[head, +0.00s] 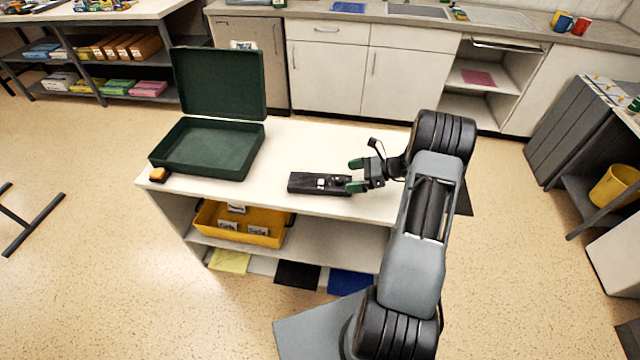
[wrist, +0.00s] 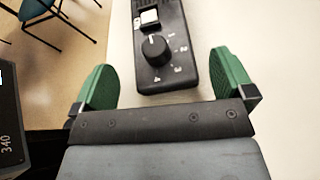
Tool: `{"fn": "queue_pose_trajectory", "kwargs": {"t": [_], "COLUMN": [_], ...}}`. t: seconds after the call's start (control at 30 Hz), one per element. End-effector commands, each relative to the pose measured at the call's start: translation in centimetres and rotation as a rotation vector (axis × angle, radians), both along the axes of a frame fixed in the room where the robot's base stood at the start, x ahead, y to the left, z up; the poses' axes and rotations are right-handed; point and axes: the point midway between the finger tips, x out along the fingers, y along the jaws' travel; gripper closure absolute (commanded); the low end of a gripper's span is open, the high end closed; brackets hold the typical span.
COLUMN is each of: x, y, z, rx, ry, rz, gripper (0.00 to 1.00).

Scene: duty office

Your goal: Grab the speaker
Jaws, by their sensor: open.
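The speaker looks like a flat black box (head: 318,183) with a knob and a light switch, lying on the white table top (head: 300,150). In the wrist view the black box (wrist: 163,50) shows its knob, number marks and white switch. My gripper (head: 356,175) is at the right end of the box. In the wrist view my gripper (wrist: 168,85) is open, with one green finger on each side of the box's near end. Gaps show between the fingers and the box, wider on the left. Part of the box lies beyond the wrist view's top edge.
An open dark green case (head: 205,150) stands on the table's left, its lid raised at the back. A small orange thing (head: 160,174) sits at the front left corner. A yellow bin (head: 240,225) is on the shelf below. The table between case and box is clear.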

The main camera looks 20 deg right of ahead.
Motion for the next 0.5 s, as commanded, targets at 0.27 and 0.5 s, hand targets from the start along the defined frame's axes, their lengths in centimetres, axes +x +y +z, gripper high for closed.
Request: {"fn": "queue_pose_trajectory", "kwargs": {"t": [0.27,0.5], "x": [0.9,1.9], "y": [2.2,4.2], "z": [-1.0,-2.1], "rx": [0.002,-0.001], "ry": [0.002,0.001], "rz": [0.004,0.003], "gripper": [0.0,0.0]}}
